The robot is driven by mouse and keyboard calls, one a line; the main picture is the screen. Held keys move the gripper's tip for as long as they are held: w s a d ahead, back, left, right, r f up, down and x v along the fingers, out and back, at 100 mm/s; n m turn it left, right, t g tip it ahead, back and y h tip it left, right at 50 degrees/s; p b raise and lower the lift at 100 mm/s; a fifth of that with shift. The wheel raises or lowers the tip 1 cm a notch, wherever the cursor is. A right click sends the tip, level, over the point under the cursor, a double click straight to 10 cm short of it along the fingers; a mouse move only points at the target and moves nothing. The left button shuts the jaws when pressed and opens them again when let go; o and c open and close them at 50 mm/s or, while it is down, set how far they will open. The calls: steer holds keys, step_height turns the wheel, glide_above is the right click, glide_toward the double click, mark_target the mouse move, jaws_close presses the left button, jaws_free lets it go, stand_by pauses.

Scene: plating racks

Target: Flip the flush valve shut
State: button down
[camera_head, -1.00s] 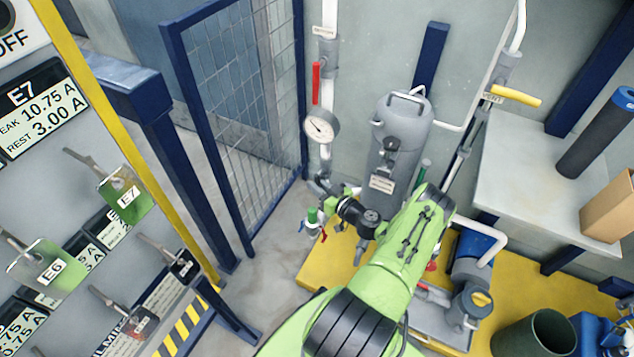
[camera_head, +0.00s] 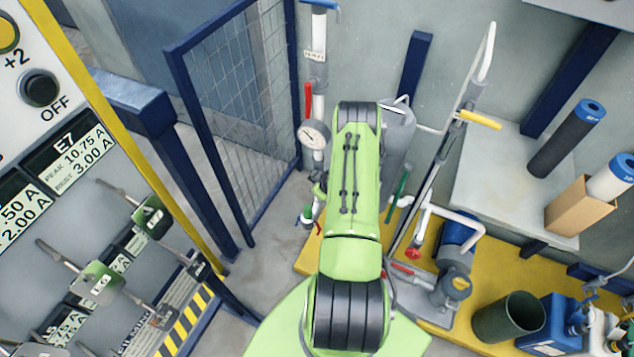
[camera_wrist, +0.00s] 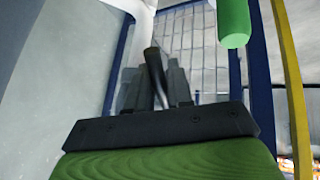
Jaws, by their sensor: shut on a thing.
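My gripper (camera_wrist: 157,75) shows in the wrist view, its dark fingers shut on a dark lever (camera_wrist: 153,62) that stands between them. I take this lever to be the flush valve's handle, though no label on it is readable. In the head view my green arm covers the gripper and the lever, below the pressure gauge (camera_head: 313,134) and in front of the grey tank (camera_head: 400,140). A green cylinder (camera_wrist: 234,22) hangs at the upper right of the wrist view, apart from the fingers.
A red lever (camera_head: 309,100) sits on the white pipe above the gauge. A yellow handle (camera_head: 480,119) is on the right pipework. A mesh fence (camera_head: 235,130) stands left, and a yellow platform (camera_head: 465,325) carries a pump and a dark green bin (camera_head: 508,318).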

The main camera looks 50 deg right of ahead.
steer(key=g, duration=0.1)
steer(key=r+g+h, duration=0.1)
steer(key=g, duration=0.1)
steer(key=shift+d+r+n, duration=0.1)
steer(key=shift+d+n, duration=0.1)
steer(key=shift+n, duration=0.1)
steer(key=shift+s+r+g+h+b, duration=0.1)
steer(key=shift+r+g+h+b, duration=0.2)
steer(key=shift+g, duration=0.35)
steer(key=shift+s+r+g+b, duration=0.1)
steer(key=shift+g+b, duration=0.25)
steer(key=shift+g, duration=0.3)
steer(key=c, duration=1.2)
jaws_free()
steer(key=shift+o, duration=0.2)
steer(key=p+v, duration=0.3)
steer(key=v, duration=1.2)
steer(key=shift+r, duration=0.35)
steer(key=shift+w+a, duration=0.1)
steer(key=shift+a, duration=0.05)
